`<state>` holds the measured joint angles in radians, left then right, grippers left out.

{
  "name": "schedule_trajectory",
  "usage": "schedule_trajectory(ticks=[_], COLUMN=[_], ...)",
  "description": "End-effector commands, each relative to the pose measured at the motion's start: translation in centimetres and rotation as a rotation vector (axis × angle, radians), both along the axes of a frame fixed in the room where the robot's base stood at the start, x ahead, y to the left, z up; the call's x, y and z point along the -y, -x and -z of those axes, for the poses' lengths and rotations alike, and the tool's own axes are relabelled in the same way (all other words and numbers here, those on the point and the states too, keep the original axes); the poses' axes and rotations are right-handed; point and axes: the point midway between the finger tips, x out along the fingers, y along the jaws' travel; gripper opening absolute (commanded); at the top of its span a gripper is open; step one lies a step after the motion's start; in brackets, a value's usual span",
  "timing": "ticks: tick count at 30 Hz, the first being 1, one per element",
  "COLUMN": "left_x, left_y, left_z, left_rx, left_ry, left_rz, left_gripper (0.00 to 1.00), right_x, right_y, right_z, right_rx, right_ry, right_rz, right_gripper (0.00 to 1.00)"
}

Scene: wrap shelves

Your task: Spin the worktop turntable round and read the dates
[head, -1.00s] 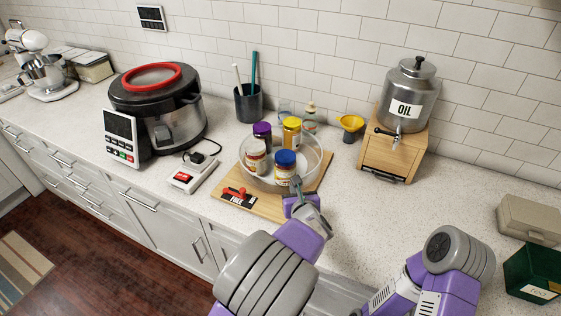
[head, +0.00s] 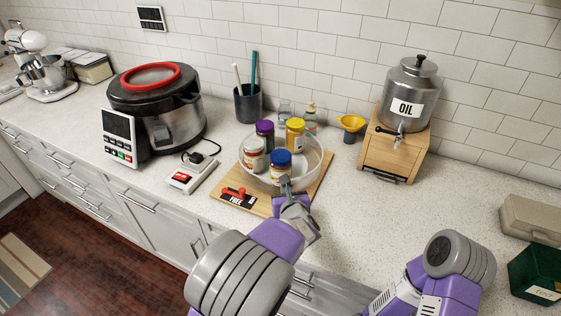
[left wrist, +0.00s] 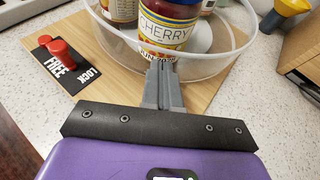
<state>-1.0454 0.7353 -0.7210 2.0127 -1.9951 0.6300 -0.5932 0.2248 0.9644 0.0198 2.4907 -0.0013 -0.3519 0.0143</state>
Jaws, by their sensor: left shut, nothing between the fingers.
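The turntable is a clear round tray (head: 309,175) on a wooden board (head: 262,207); it also shows in the left wrist view (left wrist: 220,68). It holds jars with a purple lid (head: 264,127), a yellow lid (head: 296,125), a white lid (head: 253,145) and a blue lid (head: 281,158). The nearest jar (left wrist: 168,22) reads "CHERRY" in the left wrist view; a date line below is partly hidden by my fingers. My left gripper (head: 286,181) is shut and empty at the tray's near wall (left wrist: 163,64); contact is unclear. My right gripper is out of view.
A red lever (head: 237,192) sits on a FREE/LOCK plate at the board's front left. A red-labelled device (head: 190,176) and a cooker (head: 170,120) stand left. An oil can (head: 408,95) on a wooden stand (head: 392,155) is right.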

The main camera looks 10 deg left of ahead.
Motion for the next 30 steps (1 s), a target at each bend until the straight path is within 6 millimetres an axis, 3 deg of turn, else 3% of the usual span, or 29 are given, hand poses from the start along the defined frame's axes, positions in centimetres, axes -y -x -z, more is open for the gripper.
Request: schedule_trajectory(ticks=[15, 30], left_x=[-2.8, -2.9], left_y=[-0.2, 0.6], left_z=[0.1, -0.2], left_rx=[0.002, 0.005], left_ry=[0.000, 0.001], left_rz=[-0.004, -0.002], left_gripper=[0.00, 0.00], right_x=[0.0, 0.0], right_y=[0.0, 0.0], right_z=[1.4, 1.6], right_rx=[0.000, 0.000], right_ry=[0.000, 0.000], right_rz=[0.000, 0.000], right_gripper=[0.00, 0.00])
